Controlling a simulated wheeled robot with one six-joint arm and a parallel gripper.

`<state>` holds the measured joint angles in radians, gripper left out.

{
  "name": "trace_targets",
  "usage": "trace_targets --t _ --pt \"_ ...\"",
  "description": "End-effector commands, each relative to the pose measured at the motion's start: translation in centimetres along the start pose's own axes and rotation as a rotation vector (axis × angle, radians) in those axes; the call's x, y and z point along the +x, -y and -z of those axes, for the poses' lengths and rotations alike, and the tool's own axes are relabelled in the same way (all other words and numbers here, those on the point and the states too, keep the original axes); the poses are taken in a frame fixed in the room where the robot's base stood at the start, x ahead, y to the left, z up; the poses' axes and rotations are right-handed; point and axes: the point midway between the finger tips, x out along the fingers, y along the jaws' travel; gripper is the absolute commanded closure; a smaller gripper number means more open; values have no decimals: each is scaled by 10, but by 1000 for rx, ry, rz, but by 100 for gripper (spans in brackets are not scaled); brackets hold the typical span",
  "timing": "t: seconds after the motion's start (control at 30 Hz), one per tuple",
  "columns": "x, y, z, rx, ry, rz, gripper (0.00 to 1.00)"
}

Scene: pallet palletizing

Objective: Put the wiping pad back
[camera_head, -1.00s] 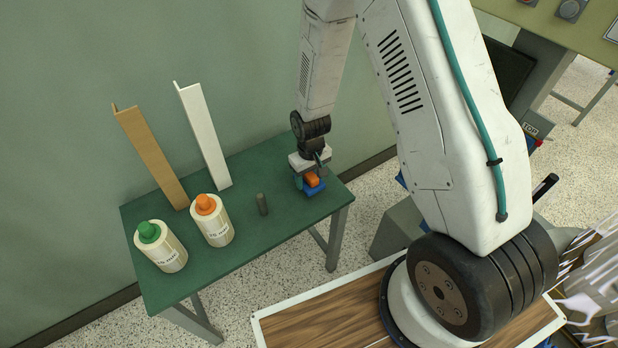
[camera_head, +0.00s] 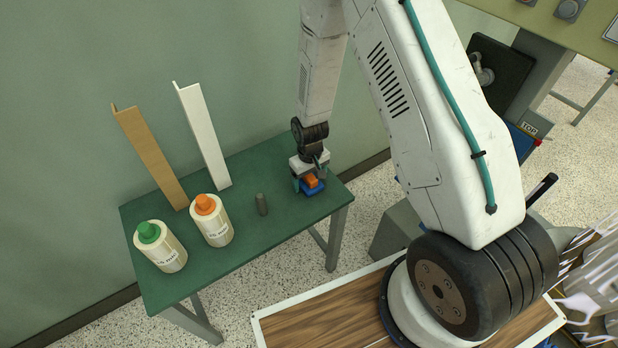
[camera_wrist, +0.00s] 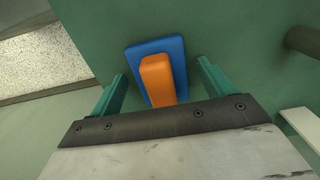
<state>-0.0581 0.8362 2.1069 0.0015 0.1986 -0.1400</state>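The wiping pad is a blue block with an orange handle. In the head view the pad (camera_head: 313,191) is at the right end of the green table and appears to rest on its top. My gripper (camera_head: 310,180) is right over it, pointing down. In the wrist view the blue pad (camera_wrist: 175,58) lies below, with its orange handle (camera_wrist: 157,80) between my two teal fingers (camera_wrist: 161,74). The fingers stand apart, with a visible gap on each side of the handle. The underside of the pad is hidden.
Further left are an orange-capped bottle (camera_head: 213,222) and a green-capped bottle (camera_head: 161,248). A brown angle strip (camera_head: 150,157) and a white one (camera_head: 204,137) stand by the wall.

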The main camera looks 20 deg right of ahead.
Motion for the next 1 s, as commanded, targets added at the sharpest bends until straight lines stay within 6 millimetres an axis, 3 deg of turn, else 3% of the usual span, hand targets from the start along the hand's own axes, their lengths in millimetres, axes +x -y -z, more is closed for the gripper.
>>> trace_targets --t 0.37,0.8,1.0 --pt "-9 0 1 0 -2 0 20" --pt "-95 0 1 0 -4 -1 20" --pt "-118 0 0 0 -2 -1 20"
